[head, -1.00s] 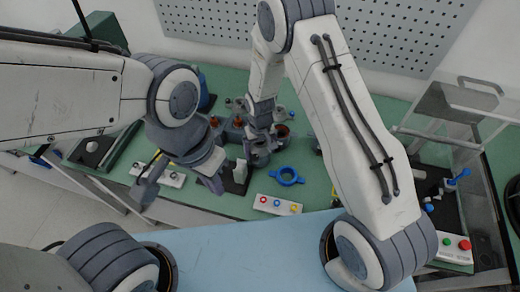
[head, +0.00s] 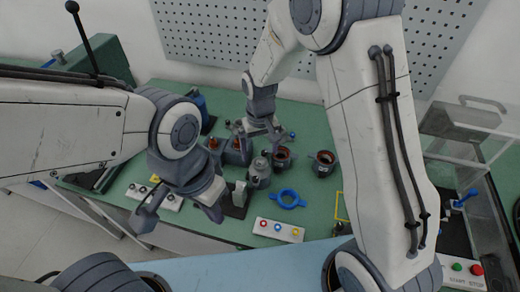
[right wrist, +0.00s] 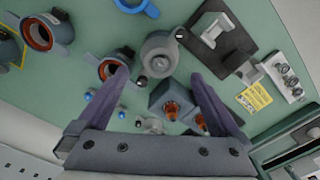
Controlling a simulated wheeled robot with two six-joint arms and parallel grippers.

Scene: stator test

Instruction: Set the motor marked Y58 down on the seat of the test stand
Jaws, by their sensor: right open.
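Several motor-like parts stand on the green bench; no Y58 marking is readable. A grey round housing (head: 259,171) stands mid-bench, also in the right wrist view (right wrist: 160,52). Two dark housings with copper windings, a nearer one (head: 283,158) and one further right (head: 325,164), stand beside it. My right gripper (head: 262,128) is open and empty behind the grey housing; its spread fingers (right wrist: 165,102) show in the right wrist view. My left gripper (head: 180,212) is open and empty at the bench's front left. A clear-guarded station (head: 463,143), possibly the test stand, is at right, partly hidden by my right arm.
A blue ring with handles (head: 288,200) lies behind a button panel (head: 279,230). A black plate with a grey bracket (head: 238,197) is left of it. A block with copper-coloured terminals (head: 237,151) stands near my right gripper. A perforated panel (head: 240,45) closes the back.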

